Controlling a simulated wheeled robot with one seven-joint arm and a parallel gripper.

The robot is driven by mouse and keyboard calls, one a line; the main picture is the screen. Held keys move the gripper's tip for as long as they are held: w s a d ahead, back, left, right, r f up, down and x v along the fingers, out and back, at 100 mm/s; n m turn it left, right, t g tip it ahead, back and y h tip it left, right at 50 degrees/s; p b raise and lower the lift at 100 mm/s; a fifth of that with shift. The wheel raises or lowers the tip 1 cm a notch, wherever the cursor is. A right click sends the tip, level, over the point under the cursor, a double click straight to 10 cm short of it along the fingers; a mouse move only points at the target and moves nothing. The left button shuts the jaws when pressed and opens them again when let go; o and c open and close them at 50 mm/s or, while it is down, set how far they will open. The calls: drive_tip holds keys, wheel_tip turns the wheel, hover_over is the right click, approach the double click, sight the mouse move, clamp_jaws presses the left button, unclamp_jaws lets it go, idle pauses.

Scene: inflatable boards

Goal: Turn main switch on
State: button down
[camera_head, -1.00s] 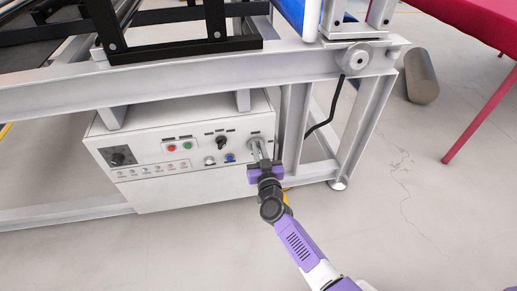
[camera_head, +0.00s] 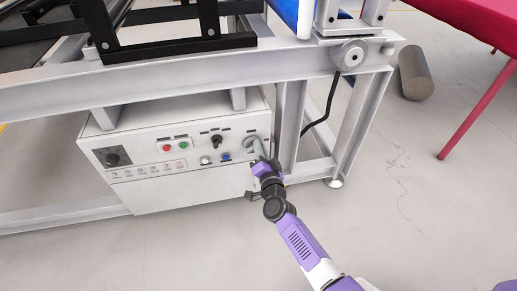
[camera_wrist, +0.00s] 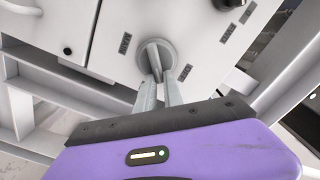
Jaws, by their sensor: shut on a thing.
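The control box (camera_head: 190,187) is white and hangs under the frame of the machine. The main switch (camera_head: 249,142) is a round grey knob at the right end of its panel. My gripper (camera_head: 257,156) reaches it from the front. In the wrist view both fingers (camera_wrist: 160,90) are closed together on the grip of the main switch (camera_wrist: 151,50), in front of its round base. The fingers hide part of the grip. The panel looks tilted in the wrist view.
A grey frame leg (camera_head: 290,125) stands close on the right.

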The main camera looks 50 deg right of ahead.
drive_tip(key=shift+s+d+f+m+b, duration=0.1)
drive_tip(key=shift+f+m+b, duration=0.25)
drive_tip(key=shift+m, duration=0.9)
drive_tip(key=shift+s+d+f+m+b, duration=0.1)
drive_tip(key=shift+f+m+b, duration=0.3)
drive_tip(key=shift+m, duration=0.9)
drive_tip(key=shift+d+f+m+b, duration=0.15)
drive_tip(key=shift+m+b, duration=0.35)
drive_tip(key=shift+m, duration=0.75)
drive_tip(key=shift+a, duration=0.1)
drive_tip(key=c, duration=1.5)
unclamp_jaws()
drive_tip(key=shift+o, duration=0.2)
drive_tip(key=p+v, duration=0.2)
drive_tip(key=v, duration=0.5)
drive_tip(key=shift+s+a, duration=0.25)
drive_tip(key=shift+s, duration=0.1)
